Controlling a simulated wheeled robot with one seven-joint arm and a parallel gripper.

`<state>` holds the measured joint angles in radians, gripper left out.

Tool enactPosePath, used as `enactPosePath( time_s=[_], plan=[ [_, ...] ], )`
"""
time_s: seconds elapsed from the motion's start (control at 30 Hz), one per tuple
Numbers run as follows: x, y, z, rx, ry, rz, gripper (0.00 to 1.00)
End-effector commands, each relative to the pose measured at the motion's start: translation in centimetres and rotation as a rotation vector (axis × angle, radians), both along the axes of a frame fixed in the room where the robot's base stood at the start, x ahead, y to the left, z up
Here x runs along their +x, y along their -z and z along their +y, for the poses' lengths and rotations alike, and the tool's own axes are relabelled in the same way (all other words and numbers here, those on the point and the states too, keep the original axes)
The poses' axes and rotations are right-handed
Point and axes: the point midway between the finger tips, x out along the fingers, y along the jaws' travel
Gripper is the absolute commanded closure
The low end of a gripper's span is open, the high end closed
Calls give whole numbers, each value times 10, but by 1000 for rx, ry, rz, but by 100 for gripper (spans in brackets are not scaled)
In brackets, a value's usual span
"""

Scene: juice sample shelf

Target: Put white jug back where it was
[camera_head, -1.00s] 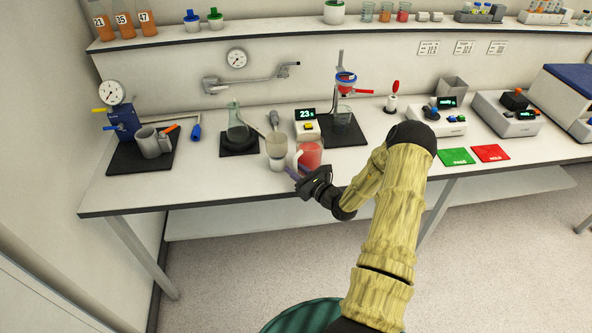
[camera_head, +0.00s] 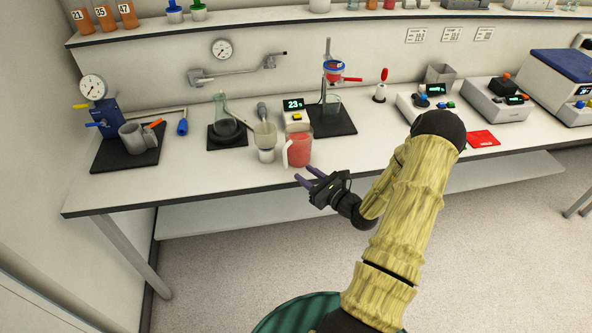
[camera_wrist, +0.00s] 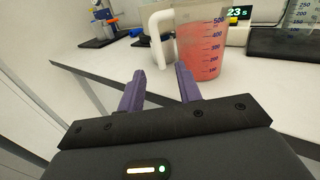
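A clear measuring jug with a white handle (camera_head: 299,152) holds red liquid and stands upright on the bench near its front edge. Its handle points left. In the wrist view the jug (camera_wrist: 205,48) is beyond my fingers, a little right of centre. No all-white jug is plain to see; the white handle is what is white here. My gripper (camera_head: 304,174) is open and empty, in front of the jug at the bench's front edge. In the wrist view the two purple fingers (camera_wrist: 158,78) are spread with nothing between them, apart from the jug.
A pale cup (camera_head: 265,136) stands just left of the jug. The bench front (camera_head: 190,178) to the left is clear.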

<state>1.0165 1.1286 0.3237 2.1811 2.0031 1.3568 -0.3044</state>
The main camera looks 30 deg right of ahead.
Motion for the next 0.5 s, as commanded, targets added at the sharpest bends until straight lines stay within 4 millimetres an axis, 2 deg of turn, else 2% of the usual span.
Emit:
enactPosePath(
  time_s=[0.1,0.2,0.5],
  plan=[
    [-15,1,-5,-1,0,0,65],
    [-22,0,-7,0,1,0,65],
    [-25,0,-11,0,6,0,65]
  ],
)
